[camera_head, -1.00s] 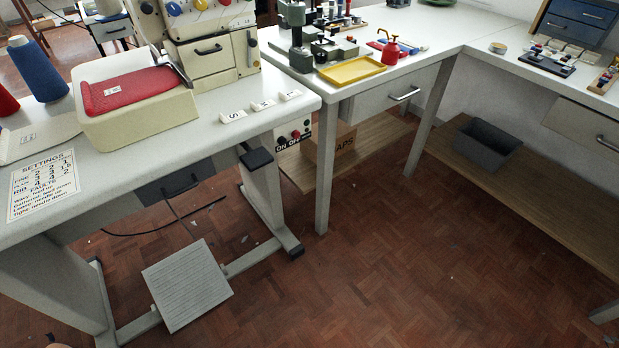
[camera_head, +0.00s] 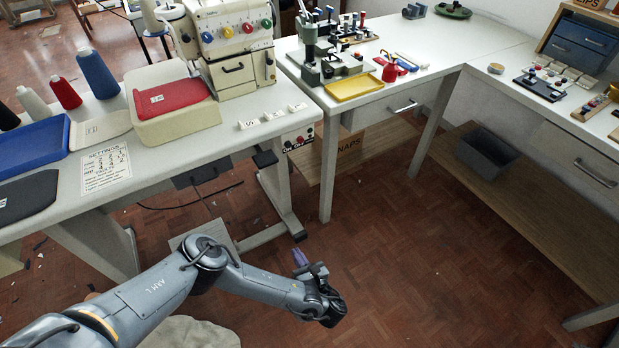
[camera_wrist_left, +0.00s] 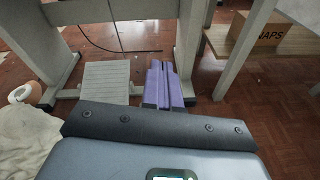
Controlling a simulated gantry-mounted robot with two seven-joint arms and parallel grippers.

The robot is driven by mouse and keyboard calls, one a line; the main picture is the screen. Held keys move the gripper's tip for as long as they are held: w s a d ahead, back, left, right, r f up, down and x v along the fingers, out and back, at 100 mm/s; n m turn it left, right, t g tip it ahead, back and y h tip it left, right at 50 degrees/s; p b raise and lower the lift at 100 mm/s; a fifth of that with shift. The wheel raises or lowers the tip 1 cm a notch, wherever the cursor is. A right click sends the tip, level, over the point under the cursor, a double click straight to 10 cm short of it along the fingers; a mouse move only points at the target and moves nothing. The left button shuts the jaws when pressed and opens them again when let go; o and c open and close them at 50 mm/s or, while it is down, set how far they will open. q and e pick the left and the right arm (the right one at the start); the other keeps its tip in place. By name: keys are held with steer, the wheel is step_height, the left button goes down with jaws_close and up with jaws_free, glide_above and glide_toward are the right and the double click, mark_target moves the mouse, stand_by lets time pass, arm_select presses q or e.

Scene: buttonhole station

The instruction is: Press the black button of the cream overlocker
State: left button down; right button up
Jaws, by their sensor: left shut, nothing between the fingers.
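The cream overlocker (camera_head: 232,40) stands on the white table at the upper left of the head view, with several coloured dials on its front. A pale switch box (camera_head: 298,135) hangs under the table's right end, lettered ON and OFF. A small black button (camera_head: 288,144) shows there, left of a red one (camera_head: 300,140). My left gripper (camera_head: 299,257) is low over the floor, in front of and below the box, apart from it. Its purple fingers, also in the left wrist view (camera_wrist_left: 165,84), are shut and empty. My right gripper is out of view.
A foot pedal (camera_head: 206,236) and the table's legs stand behind my left arm. A dark pad (camera_head: 265,159) sticks out under the table edge, left of the box. A cardboard box (camera_head: 345,150) sits on the low shelf. The floor to the right is clear.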

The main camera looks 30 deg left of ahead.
arm_select(q)
steer(key=w+a+r+n+y+p, duration=0.1)
steer(key=w+r, duration=0.5)
steer(key=r, duration=0.3)
steer(key=w+a+r+n+t+y+p, duration=0.1)
steer(key=w+a+r+p, duration=0.1)
steer(key=w+r, duration=0.4)
step_height(320, 180, up, 4)
steer(key=shift+w+r+t, duration=0.15)
steer(key=shift+w+t, duration=0.1)
steer(key=shift+t, duration=0.05)
steer(key=b, duration=0.6)
glide_toward(288, 146)
steer(key=x, duration=0.4)
steer(key=shift+w+a+f, duration=0.2)
steer(key=shift+a+f, duration=0.05)
steer(key=shift+a, duration=0.1)
steer(key=shift+b+x, duration=0.3)
steer(key=shift+x, duration=0.65)
steer(key=shift+a+r, duration=0.1)
steer(key=shift+r, duration=0.05)
